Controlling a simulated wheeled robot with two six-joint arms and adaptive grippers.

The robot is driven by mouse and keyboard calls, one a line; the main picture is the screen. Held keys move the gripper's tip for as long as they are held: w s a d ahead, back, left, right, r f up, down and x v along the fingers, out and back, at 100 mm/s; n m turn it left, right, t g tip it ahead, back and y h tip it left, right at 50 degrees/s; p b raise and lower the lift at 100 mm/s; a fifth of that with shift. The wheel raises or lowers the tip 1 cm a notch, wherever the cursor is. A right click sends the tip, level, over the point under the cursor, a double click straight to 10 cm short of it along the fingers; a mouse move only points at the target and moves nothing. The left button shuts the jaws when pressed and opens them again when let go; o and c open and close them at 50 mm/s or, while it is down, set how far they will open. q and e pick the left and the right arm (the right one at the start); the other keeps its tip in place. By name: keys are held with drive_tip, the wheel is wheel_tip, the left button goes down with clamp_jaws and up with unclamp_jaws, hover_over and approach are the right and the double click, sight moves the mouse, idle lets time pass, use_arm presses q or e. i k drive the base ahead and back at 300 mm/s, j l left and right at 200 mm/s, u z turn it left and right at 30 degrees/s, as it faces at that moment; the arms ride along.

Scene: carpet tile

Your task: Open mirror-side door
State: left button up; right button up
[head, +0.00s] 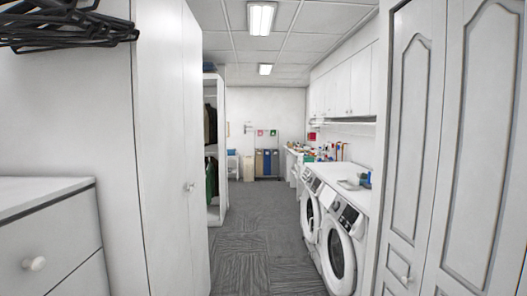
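No mirror shows in the head view, so I cannot tell which door is the mirror-side one. A tall white cabinet (165,120) stands at the left, with a small round knob (190,187) on its door. Its door looks shut. At the near right is a white folding door (410,150) with raised arched panels and a small knob (405,279) low down. It looks shut, its panels slightly angled. Neither of my grippers is in view.
Front-loading washers (338,245) line the right side under white wall cabinets (345,85). A white dresser (50,240) is at the near left, with black hangers (65,28) above. An open wardrobe (213,150) stands beyond. The grey carpet aisle (245,245) is clear.

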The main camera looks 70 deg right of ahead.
sight(192, 38)
drive_tip(key=z, duration=1.7)
drive_tip(key=i+l+u, duration=0.35)
drive_tip(key=i+l, duration=0.5)
drive_tip(key=i, duration=0.5)
drive_tip(key=i+l+u, duration=0.35)
drive_tip(key=i+l, duration=0.85)
